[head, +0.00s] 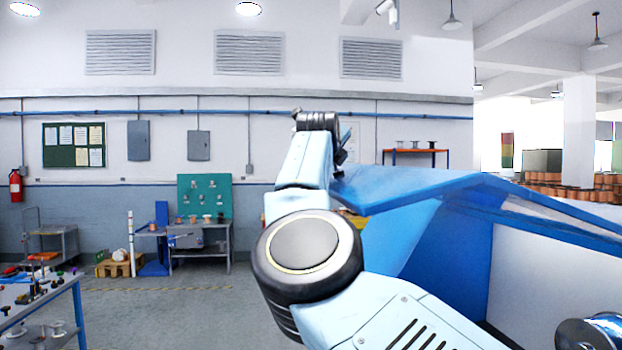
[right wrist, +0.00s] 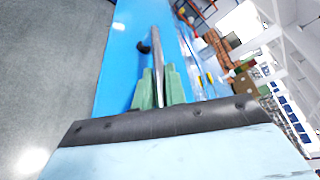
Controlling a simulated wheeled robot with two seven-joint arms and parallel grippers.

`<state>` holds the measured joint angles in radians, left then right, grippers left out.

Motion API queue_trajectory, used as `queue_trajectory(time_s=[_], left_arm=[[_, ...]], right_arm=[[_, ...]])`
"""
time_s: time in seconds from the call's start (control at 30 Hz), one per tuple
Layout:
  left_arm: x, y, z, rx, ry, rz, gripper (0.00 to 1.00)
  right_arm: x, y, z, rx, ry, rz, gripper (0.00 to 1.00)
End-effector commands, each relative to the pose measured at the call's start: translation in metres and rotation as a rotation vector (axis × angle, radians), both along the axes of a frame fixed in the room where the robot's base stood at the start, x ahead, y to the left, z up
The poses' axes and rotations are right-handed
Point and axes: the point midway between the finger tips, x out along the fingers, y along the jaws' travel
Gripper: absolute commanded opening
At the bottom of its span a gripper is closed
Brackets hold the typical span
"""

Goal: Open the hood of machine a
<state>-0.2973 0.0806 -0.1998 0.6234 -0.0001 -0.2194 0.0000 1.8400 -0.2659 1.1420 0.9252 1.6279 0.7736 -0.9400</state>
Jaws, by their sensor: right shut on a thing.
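The blue hood of machine a (head: 400,190) spans the middle right of the head view. It looks raised and tilted, with an open gap beneath it showing a blue inner wall (head: 420,245) and a white panel (head: 540,275). My right arm reaches up in front of the hood's left end and hides part of it. In the right wrist view, the green fingers of my right gripper (right wrist: 158,88) are shut on a thin grey bar, the hood handle (right wrist: 155,45), beside the blue surface (right wrist: 125,60). My left gripper is not in view.
A workbench (head: 40,300) with small parts stands at the lower left. A bench with a green pegboard (head: 204,195) is by the back wall. The floor (head: 170,310) between them is clear.

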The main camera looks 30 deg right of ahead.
Motion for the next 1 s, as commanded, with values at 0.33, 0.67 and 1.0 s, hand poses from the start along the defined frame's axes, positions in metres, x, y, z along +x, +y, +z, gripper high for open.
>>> queue_trajectory(time_s=[0.33,0.67,1.0], left_arm=[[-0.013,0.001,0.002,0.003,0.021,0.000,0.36],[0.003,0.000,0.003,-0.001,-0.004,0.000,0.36],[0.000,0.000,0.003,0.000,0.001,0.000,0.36]], right_arm=[[-0.009,-0.014,0.014,0.001,0.003,-0.016,0.00],[-0.009,-0.014,0.013,0.001,0.005,-0.015,0.18],[-0.009,-0.014,0.012,0.002,0.004,-0.015,0.34]])
